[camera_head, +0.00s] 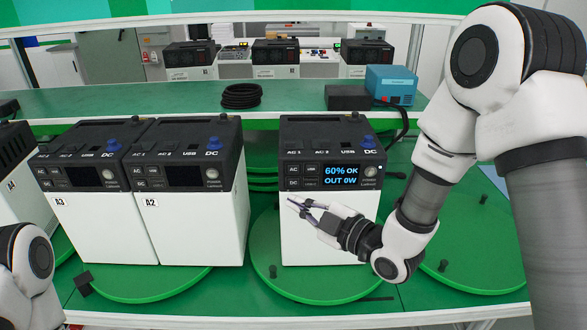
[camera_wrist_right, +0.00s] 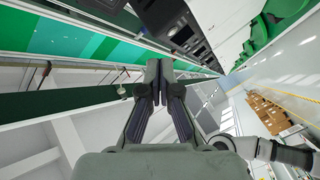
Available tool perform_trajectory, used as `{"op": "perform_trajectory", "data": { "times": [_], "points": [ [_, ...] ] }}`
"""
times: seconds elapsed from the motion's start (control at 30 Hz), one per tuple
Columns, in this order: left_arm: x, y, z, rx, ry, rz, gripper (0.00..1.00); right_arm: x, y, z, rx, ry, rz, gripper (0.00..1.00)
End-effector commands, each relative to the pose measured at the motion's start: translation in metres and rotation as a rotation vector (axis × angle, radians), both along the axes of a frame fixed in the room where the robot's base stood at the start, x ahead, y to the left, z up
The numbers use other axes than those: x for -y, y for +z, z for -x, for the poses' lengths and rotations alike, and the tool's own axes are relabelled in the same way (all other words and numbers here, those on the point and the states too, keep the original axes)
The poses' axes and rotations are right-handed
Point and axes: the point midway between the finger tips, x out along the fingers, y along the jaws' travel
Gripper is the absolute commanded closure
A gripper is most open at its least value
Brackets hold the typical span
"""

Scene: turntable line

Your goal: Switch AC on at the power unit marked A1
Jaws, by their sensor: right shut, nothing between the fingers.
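A power unit (camera_head: 325,235) with a black top and white body stands in the middle of the head view. Its screen (camera_head: 341,175) is lit and reads 60% OK, OUT 0W. The AC button (camera_head: 293,169) is left of the screen, above the DC button (camera_head: 293,184). No A1 label shows; the gripper covers part of the white front. My right gripper (camera_head: 291,202) is shut and empty, in front of the unit below these buttons. Its closed fingers (camera_wrist_right: 161,72) also show in the right wrist view. My left gripper is out of view.
Units marked A3 (camera_head: 105,225) and A2 (camera_head: 200,220), with dark screens, stand to the left, and another is cut off at the left edge. A black cable coil (camera_head: 241,95) and a blue box (camera_head: 391,84) lie on the shelf behind. The green turntable (camera_head: 275,285) is under the lit unit.

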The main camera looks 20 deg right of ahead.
Motion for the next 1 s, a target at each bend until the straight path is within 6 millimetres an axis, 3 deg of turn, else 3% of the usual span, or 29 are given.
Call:
{"op": "perform_trajectory", "data": {
  "times": [0.27, 0.67, 1.0],
  "points": [
    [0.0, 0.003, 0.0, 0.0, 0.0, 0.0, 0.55, 0.001, 0.0, -0.005, -0.001, -0.001, 0.0, 1.0],
    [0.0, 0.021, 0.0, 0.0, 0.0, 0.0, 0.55, 0.016, 0.002, -0.056, -0.001, -0.001, 0.002, 1.0],
    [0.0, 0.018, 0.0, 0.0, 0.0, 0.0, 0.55, 0.024, -0.001, -0.084, -0.001, -0.001, 0.0, 1.0]
  ]
}}
